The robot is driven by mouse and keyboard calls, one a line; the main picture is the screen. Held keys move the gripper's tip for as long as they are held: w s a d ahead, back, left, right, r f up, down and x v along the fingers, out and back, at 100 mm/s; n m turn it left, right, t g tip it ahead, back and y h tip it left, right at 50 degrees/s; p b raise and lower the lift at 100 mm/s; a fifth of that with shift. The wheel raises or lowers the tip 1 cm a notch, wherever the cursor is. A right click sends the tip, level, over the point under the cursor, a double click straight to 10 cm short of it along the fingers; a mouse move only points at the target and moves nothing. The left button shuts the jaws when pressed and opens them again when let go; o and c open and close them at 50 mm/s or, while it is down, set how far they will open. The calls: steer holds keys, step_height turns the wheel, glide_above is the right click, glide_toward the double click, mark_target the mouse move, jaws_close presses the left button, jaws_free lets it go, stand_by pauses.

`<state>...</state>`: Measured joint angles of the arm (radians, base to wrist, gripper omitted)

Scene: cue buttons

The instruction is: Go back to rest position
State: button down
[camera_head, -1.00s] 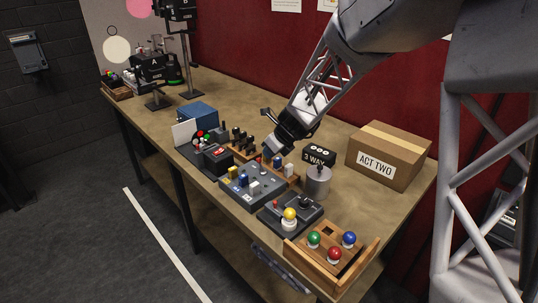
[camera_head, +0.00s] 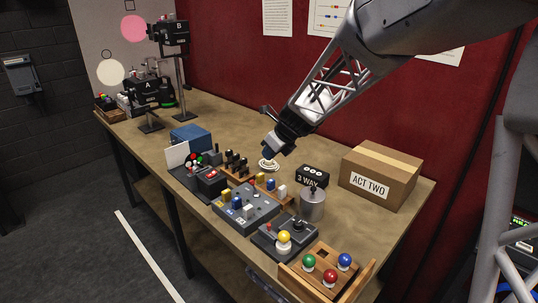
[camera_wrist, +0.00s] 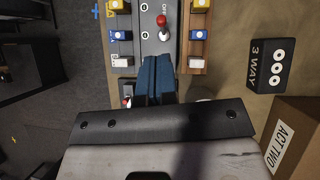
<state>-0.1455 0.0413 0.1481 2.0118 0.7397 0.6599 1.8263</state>
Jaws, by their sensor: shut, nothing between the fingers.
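My gripper (camera_head: 268,152) hangs above the back middle of the workbench, over the row of control boxes, and touches nothing that I can see. Its blue fingers (camera_wrist: 154,76) are shut and empty in the wrist view. Below lie a grey box with yellow, blue and white buttons (camera_head: 246,211), a box with a yellow ball button (camera_head: 284,238), and a wooden tray (camera_head: 318,287) with green, red and blue ball buttons. In the wrist view a red-knobbed switch (camera_wrist: 162,24) shows just beyond the fingertips.
A cardboard box marked ACT TWO (camera_head: 378,178) stands at the right back. A black 3 WAY box (camera_head: 312,176) and a grey cylinder (camera_head: 312,205) stand near it. Stands with black boxes A (camera_head: 142,90) and B (camera_head: 172,36) are at the far left. Bare bench (camera_head: 210,108) lies behind.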

steer(key=s+d+r+n+h, duration=0.1)
steer(key=s+d+n, duration=0.5)
steer(key=s, duration=0.7)
steer(key=s+d+r+n+h, duration=0.1)
steer(key=s+d+n+h, duration=0.2)
steer(key=s+d+n, duration=0.3)
steer(key=s+d+r+n+g+h, duration=0.1)
steer(key=s+d+n, duration=0.5)
steer(key=s+n, duration=0.7)
steer(key=s, duration=0.9)
steer(key=shift+h, duration=0.4)
